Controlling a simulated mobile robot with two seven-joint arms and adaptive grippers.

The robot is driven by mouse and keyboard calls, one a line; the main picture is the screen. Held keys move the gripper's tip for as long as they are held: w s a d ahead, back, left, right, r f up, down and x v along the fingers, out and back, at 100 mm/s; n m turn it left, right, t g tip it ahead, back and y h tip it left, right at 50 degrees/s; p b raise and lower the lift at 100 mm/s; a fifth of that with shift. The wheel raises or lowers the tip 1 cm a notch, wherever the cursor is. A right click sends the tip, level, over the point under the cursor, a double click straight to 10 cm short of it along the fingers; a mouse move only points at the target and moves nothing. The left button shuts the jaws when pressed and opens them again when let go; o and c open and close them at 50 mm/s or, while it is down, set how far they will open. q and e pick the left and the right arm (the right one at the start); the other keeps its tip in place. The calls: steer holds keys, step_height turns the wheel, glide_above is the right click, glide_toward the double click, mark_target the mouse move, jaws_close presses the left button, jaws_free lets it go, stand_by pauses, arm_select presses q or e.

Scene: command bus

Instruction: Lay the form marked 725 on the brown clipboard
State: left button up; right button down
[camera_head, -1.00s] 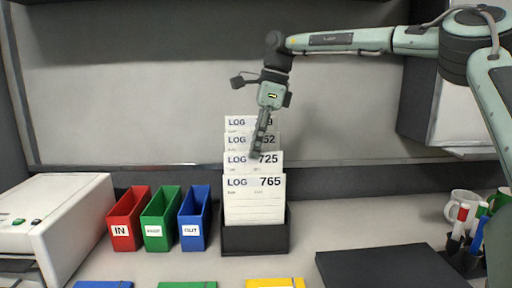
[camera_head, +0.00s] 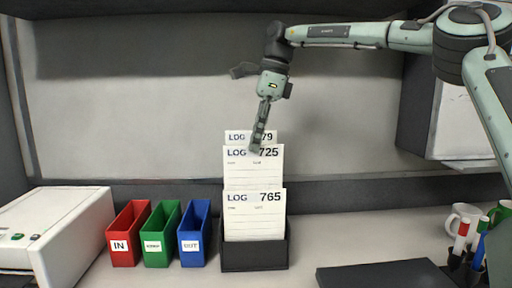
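The form marked 725 (camera_head: 252,173) is a white sheet headed LOG. It stands upright, raised above the form marked 765 (camera_head: 255,222) in the black file holder (camera_head: 255,257). My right gripper (camera_head: 257,147) comes down from above, seen edge-on, and is shut on the top edge of the 725 form near its number. The form's lower edge is hidden behind the 765 form. My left gripper is not in view. No brown clipboard shows.
Another form (camera_head: 237,137) stands behind. Red (camera_head: 123,246), green (camera_head: 158,246) and blue (camera_head: 193,246) bins stand left of the holder, beside a white machine (camera_head: 62,225). A dark flat object (camera_head: 390,275) lies right, near mugs and markers (camera_head: 462,236).

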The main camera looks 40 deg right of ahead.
steer(key=shift+w+a+v, duration=0.1)
steer(key=shift+a+v, duration=0.1)
steer(key=shift+v, duration=0.7)
steer(key=shift+w+a+v, duration=0.1)
steer(key=shift+a+v, duration=0.1)
steer(key=shift+v, duration=0.75)
steer(key=shift+w+a+v, duration=0.15)
steer(key=shift+v, duration=0.75)
steer(key=shift+r, duration=0.15)
steer(key=s+a+b, duration=0.5)
steer(key=s, duration=0.3)
steer(key=shift+s+a, duration=0.15)
steer(key=shift+s, duration=0.15)
steer(key=shift+r, duration=0.1)
